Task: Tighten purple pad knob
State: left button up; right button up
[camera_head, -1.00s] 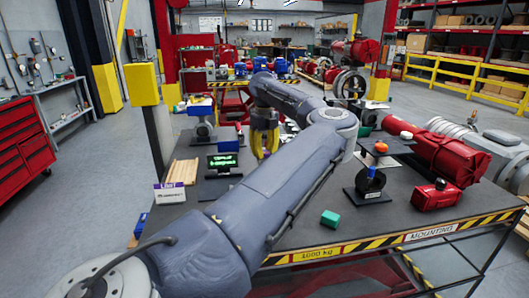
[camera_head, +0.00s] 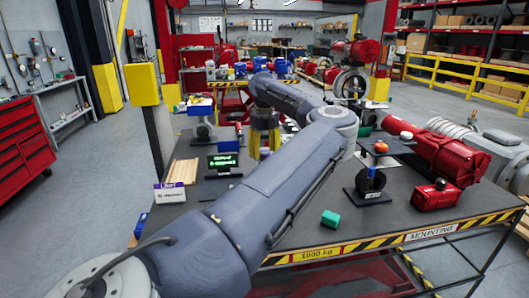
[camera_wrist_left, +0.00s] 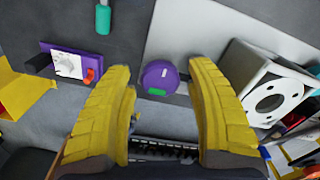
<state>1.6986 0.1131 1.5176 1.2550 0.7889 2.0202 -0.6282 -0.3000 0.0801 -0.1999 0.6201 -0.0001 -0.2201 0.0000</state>
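The purple round knob (camera_wrist_left: 159,77), with a small green mark on its face, shows in the left wrist view between my yellow fingers. My left gripper (camera_wrist_left: 161,68) is open, one finger on each side of the knob, with gaps between the fingers and the knob. In the head view my left gripper (camera_head: 265,152) points down over the far part of the table. My right gripper is in neither view.
In the head view, a dark screen (camera_head: 223,161) stands left of the gripper; a green block (camera_head: 330,219) lies near the front.

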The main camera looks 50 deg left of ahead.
aim_at(264, 151)
pick_arm(q)
jog(key=shift+o, duration=0.3)
jog(key=shift+r, duration=0.1)
notch_tip(264, 151, up, 12)
dwell(0.5)
dwell(0.3)
